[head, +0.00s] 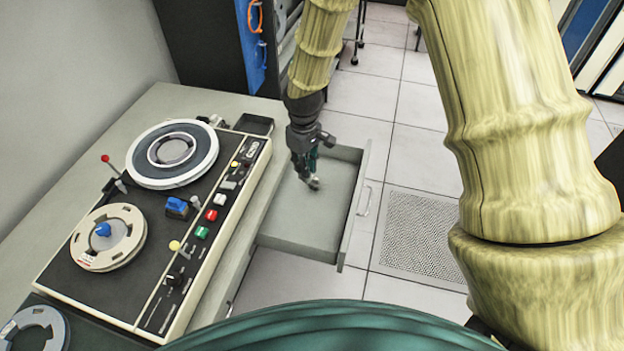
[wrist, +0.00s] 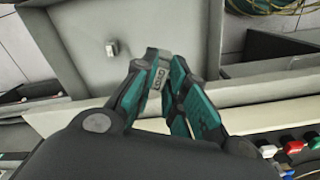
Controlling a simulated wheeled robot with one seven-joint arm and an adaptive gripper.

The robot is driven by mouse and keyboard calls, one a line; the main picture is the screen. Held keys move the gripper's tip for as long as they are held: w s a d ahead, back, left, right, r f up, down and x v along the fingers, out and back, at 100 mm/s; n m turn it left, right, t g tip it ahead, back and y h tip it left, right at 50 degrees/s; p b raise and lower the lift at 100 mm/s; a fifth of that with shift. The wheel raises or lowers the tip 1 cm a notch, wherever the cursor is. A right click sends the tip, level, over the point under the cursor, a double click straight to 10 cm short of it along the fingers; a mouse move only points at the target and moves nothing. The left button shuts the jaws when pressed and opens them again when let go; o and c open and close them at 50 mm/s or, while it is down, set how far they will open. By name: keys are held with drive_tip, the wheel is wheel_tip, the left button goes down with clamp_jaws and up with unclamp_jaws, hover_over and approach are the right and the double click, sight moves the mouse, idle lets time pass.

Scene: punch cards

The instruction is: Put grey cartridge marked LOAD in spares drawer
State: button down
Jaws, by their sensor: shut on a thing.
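My gripper (head: 313,180) points down over the open grey drawer (head: 290,228) at the desk's side. In the wrist view, my gripper (wrist: 162,72) is shut on a small grey cartridge (wrist: 158,78) with lettering that reads LOAD. The cartridge (head: 314,184) shows only as a small light patch at the fingertips in the head view. It is held over the drawer's inside; I cannot tell whether it touches the floor. The drawer (wrist: 200,75) has a mostly bare floor in the wrist view.
A tape machine (head: 160,215) with reels and coloured buttons stands on the desk (head: 230,105) beside the drawer. The drawer has a handle (head: 365,201) on its front.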

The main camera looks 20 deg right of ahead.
drive_tip(key=shift+s+d+f+n, duration=0.15)
drive_tip(key=shift+f+n, duration=0.1)
drive_tip(key=shift+n, duration=0.3)
drive_tip(key=shift+w+d+f+n, duration=0.1)
drive_tip(key=shift+f+n, duration=0.1)
drive_tip(key=shift+n, duration=0.35)
wheel_tip(320, 180, down, 15)
drive_tip(key=w+d+n+b, duration=0.1)
drive_tip(key=n+b, duration=0.3)
drive_tip(key=n, duration=1.7)
drive_tip(key=shift+w+d+b, duration=0.3)
drive_tip(key=shift+w+d, duration=0.1)
drive_tip(key=shift+w, duration=0.1)
drive_tip(key=shift+p, duration=0.85)
drive_tip(key=shift+f+b, duration=0.7)
drive_tip(key=shift+f, duration=1.35)
idle(0.8)
